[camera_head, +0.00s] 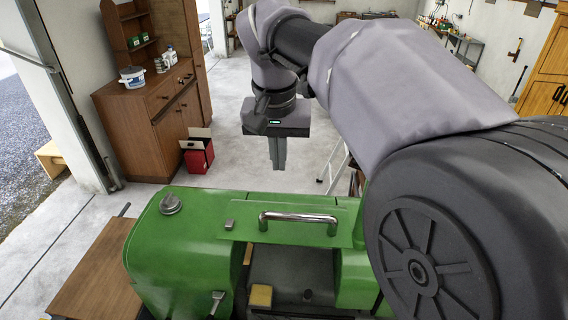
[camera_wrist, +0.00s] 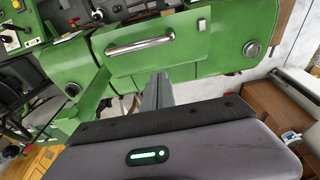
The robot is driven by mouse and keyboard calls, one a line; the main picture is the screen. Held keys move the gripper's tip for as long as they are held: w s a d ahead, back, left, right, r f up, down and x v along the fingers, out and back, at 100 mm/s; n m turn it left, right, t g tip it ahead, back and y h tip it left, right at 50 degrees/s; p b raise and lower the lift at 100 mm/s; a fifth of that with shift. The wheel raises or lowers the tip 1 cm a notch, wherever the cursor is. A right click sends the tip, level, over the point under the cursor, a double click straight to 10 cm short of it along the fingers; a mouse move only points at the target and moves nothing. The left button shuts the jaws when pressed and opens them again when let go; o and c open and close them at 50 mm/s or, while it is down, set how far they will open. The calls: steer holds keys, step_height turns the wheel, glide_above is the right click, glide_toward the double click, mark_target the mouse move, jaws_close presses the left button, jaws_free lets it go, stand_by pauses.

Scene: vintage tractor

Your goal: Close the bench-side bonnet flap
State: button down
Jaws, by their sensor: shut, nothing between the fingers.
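The green tractor bonnet (camera_head: 183,250) fills the lower middle of the head view. A green bonnet flap (camera_head: 340,210) with a chrome bar handle (camera_head: 297,217) lies along its top, above a dark opening (camera_head: 292,270) on the near side. The flap (camera_wrist: 190,50) and handle (camera_wrist: 140,46) also show in the wrist view. My gripper (camera_head: 278,166) points down, shut and empty, beyond the flap's far edge in the head view. In the wrist view my gripper (camera_wrist: 158,76) overlaps the flap's edge below the handle. I cannot tell whether it touches. The flap's hinge is not clear.
A round cap (camera_head: 171,204) stands up on the bonnet at left. A wooden surface (camera_head: 95,270) is beside the tractor at lower left. A wooden cabinet (camera_head: 150,120) and a red box (camera_head: 198,155) stand behind. Concrete floor (camera_head: 235,165) is clear between them and the bonnet.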

steer(key=f, duration=1)
steer(key=shift+s+f, duration=0.3)
steer(key=shift+f, duration=0.2)
